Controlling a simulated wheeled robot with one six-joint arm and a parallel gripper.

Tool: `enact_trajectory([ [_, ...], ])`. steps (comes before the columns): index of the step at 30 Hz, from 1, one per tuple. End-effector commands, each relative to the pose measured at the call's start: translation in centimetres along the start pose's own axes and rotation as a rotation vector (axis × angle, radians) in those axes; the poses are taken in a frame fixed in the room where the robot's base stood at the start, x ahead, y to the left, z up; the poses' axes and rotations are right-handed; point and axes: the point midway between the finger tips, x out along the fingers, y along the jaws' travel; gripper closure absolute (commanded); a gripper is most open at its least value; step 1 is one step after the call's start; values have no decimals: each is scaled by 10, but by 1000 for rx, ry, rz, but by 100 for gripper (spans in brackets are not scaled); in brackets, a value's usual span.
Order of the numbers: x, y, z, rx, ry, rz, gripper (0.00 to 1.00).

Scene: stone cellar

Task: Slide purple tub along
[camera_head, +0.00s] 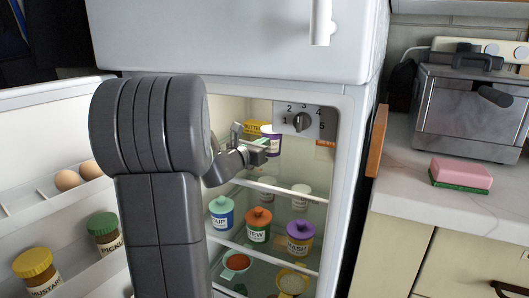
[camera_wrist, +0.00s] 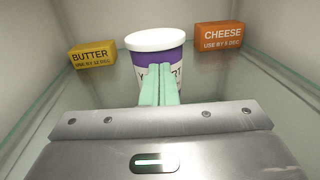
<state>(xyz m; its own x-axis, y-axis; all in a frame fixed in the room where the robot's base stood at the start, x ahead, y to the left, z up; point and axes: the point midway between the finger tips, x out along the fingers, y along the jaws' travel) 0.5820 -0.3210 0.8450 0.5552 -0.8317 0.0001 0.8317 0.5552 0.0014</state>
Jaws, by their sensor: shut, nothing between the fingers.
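A purple tub (camera_wrist: 173,54) with a white lid stands upright on the fridge's top shelf. It also shows in the head view (camera_head: 272,142), partly hidden by my gripper. My gripper (camera_wrist: 159,72) is shut and empty, its pale green fingers together in front of the tub's label. In the wrist view the fingertips overlap the tub's front; I cannot tell whether they touch it. In the head view my gripper (camera_head: 262,144) reaches into the open fridge from the left.
A yellow butter pack (camera_wrist: 92,55) stands left of the tub and an orange cheese pack (camera_wrist: 219,36) right of it. Lower shelves hold several jars, including an orange-lidded one (camera_head: 258,224). The temperature dial (camera_head: 302,122) is right of the tub. The open door (camera_head: 40,206) carries eggs and jars.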

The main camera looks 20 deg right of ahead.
Motion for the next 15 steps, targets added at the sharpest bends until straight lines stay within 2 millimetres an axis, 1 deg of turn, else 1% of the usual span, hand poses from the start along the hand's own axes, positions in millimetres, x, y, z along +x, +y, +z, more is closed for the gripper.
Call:
enact_trajectory([
  [3,24,1,-3,1,0,-4,100],
  [9,68,0,-2,0,0,-4,100],
  [12,85,1,-1,-1,1,-3,100],
  [15,95,1,-1,0,0,-2,100],
])
